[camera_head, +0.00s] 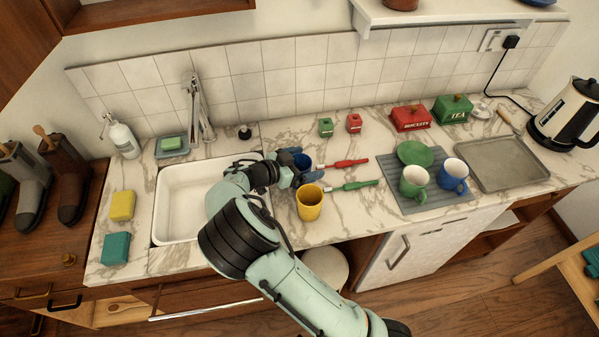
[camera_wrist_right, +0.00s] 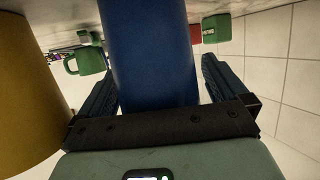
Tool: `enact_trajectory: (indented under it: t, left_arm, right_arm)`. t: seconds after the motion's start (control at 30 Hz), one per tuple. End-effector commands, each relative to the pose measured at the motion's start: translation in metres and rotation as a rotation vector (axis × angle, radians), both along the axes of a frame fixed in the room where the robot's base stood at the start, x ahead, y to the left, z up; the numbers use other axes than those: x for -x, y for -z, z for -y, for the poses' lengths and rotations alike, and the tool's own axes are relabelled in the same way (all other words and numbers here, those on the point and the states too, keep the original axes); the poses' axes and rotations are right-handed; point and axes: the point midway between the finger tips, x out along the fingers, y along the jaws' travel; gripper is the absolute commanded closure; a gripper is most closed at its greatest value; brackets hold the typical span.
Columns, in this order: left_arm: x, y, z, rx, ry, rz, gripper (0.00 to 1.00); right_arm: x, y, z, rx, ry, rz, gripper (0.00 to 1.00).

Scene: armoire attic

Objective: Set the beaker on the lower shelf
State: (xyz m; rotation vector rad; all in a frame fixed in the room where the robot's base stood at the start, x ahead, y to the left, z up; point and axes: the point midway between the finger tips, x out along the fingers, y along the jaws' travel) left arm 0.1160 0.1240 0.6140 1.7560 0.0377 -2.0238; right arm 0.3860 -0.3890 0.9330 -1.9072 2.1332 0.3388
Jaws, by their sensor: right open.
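A blue beaker (camera_head: 303,161) stands on the marble counter just right of the sink, partly hidden by my right gripper (camera_head: 291,165). In the right wrist view the blue beaker (camera_wrist_right: 150,50) is between the two open fingers of my right gripper (camera_wrist_right: 157,85), with a small gap visible at the right finger; contact at the left finger is unclear. A yellow beaker (camera_head: 309,203) stands close in front of it, and it also shows in the wrist view (camera_wrist_right: 25,90). A white wall shelf (camera_head: 455,14) is at the top right. Which shelf is the lower one, I cannot tell. My left gripper is not in view.
The white sink (camera_head: 170,205) lies left of the beakers. Red (camera_head: 348,163) and green (camera_head: 352,185) handled tools lie to the right. A grey mat (camera_head: 432,205) holds a green mug (camera_head: 413,184) and blue mug (camera_head: 453,176). Open shelf space (camera_head: 510,240) shows under the counter.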

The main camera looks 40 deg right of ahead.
Motion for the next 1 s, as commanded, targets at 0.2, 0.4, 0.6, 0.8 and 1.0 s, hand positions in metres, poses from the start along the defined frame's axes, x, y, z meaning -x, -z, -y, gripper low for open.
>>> enact_trajectory:
  t: [0.2, 0.4, 0.6, 0.8, 1.0]
  left_arm:
    - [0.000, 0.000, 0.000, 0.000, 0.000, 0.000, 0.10]
    - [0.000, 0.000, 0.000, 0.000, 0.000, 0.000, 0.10]
    - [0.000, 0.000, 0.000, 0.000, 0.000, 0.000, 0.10]
    - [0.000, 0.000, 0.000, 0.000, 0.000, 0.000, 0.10]
    - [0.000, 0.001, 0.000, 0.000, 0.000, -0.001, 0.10]
  right_arm:
    - [0.000, 0.000, 0.000, 0.000, -0.001, 0.000, 0.07]
    - [0.000, 0.000, 0.000, 0.000, -0.001, 0.000, 0.56]
    - [0.000, 0.000, 0.000, 0.000, -0.001, 0.000, 0.61]
    - [0.000, -0.003, -0.001, 0.000, -0.002, 0.002, 0.61]
    - [-0.001, -0.024, -0.001, 0.000, -0.001, 0.006, 0.61]
